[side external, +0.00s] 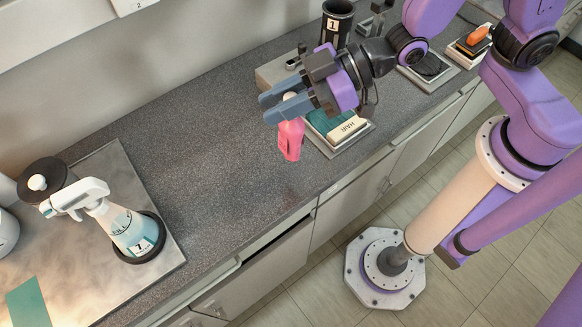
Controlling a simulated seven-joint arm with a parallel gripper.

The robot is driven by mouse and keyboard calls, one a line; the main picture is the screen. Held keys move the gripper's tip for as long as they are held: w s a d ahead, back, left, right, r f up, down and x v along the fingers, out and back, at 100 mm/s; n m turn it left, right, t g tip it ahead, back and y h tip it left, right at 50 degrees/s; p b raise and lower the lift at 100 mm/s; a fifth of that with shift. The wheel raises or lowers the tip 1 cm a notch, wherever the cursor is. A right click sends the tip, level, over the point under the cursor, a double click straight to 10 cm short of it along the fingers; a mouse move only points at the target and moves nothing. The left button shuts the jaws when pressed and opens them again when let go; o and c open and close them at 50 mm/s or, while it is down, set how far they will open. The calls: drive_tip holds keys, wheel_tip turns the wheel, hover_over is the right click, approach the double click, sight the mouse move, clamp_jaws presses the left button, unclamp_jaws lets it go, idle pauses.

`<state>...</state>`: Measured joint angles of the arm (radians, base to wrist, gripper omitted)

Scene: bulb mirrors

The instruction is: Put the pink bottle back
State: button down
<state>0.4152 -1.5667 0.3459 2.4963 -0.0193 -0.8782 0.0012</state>
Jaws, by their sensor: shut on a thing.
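A pink bottle (290,140) with a pale cap hangs in my gripper (277,105). The fingers are closed around its top, and the body hangs below them, slightly tilted. The bottle appears to be above the grey speckled counter (230,165), left of a tray holding a teal thing and a cream block; its exact height is hard to tell. The arm reaches in from the right.
A spray bottle (130,228) stands in a dark ring on a grey board at the left. The tray (338,146) holds a cream block (347,130). A black cup (336,24) marked 1 stands at the back. The counter between board and tray is clear.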

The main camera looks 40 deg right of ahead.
sight(285, 155)
drive_tip(key=shift+d+f, duration=0.25)
drive_tip(key=shift+f, duration=4.15)
drive_tip(key=shift+f, duration=0.15)
drive_tip(key=c, duration=0.9)
unclamp_jaws()
drive_tip(key=shift+c, duration=0.2)
drive_tip(key=shift+r, duration=0.25)
drive_tip(key=v, duration=0.7)
drive_tip(key=shift+d, duration=0.25)
